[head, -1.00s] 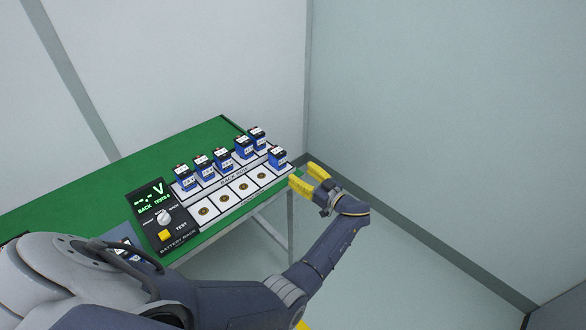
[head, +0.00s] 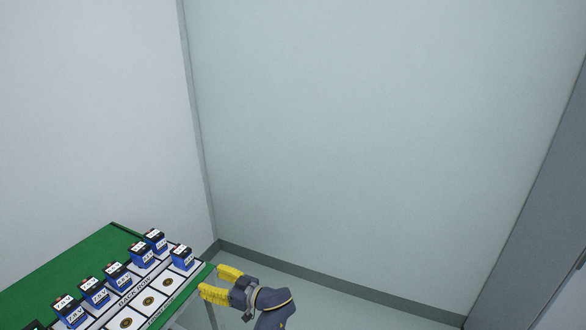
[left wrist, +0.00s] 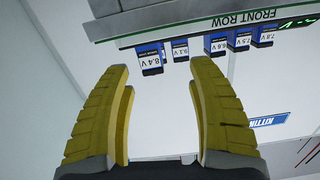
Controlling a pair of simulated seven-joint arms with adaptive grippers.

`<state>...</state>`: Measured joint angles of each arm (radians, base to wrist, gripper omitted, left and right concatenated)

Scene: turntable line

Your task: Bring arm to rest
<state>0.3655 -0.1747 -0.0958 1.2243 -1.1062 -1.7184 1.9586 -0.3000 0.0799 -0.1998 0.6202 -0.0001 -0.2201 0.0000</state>
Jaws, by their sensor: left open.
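My left gripper (head: 211,280) is open and empty, with yellow fingers, just off the right end of the battery rack (head: 190,273). Its fingers also show spread with nothing between them in the left wrist view (left wrist: 158,75). Several blue batteries with white voltage labels stand in the back row. In the left wrist view, a battery labelled 8.4 V (left wrist: 151,60) shows beyond the fingers. My right gripper is not in view.
The green table (head: 70,265) fills the lower left. Front-row spots with brass discs (head: 148,301) are empty. A "FRONT ROW" strip (left wrist: 240,20) and a blue sign (left wrist: 268,121) show in the left wrist view. Pale walls (head: 350,130) stand behind; the floor right of the table is clear.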

